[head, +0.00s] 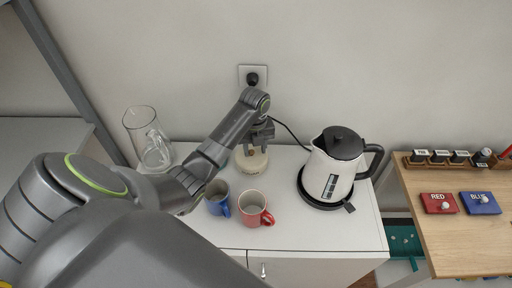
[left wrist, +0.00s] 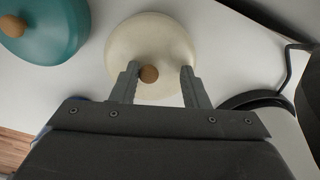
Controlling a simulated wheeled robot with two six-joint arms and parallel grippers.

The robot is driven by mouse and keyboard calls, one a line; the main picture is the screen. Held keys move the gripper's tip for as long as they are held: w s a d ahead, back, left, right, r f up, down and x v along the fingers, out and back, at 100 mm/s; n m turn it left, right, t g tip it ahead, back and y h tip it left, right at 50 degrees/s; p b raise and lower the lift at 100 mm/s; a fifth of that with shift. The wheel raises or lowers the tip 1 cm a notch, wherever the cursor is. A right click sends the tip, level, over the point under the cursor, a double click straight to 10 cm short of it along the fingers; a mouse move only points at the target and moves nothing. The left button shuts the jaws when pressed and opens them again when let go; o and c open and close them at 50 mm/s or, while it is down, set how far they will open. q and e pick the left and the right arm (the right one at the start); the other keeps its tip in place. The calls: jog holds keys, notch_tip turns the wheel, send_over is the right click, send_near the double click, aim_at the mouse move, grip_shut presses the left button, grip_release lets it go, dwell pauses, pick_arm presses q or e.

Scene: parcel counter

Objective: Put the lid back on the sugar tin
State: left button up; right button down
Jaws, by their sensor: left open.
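A round cream lid (left wrist: 150,35) with a wooden knob (left wrist: 148,74) lies below my left gripper (left wrist: 155,85) in the left wrist view. The open fingers stand on either side of the knob, and no grip on it shows. In the head view the cream piece (head: 251,164) is on the white counter under my left gripper (head: 257,138). A teal round piece (left wrist: 65,42) with a wooden knob is at the upper left of the left wrist view. In the head view my arm hides most of it. I cannot tell which piece belongs to the sugar tin. My right gripper is out of view.
A blue mug (head: 217,199) and a red mug (head: 253,208) stand in front of the cream piece. A white kettle (head: 328,170) is to its right, its cord running to a wall socket (head: 253,78). A glass jug (head: 148,138) stands at the left.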

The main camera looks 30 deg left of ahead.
pick_arm(q)
jog(key=r, duration=0.6)
jog(key=shift+a, duration=0.25)
notch_tip(320, 180, up, 11)
jog(key=p, duration=1.1)
jog(key=shift+d+r+p, duration=0.2)
jog(key=shift+d+p, duration=0.05)
jog(key=shift+p, duration=0.15)
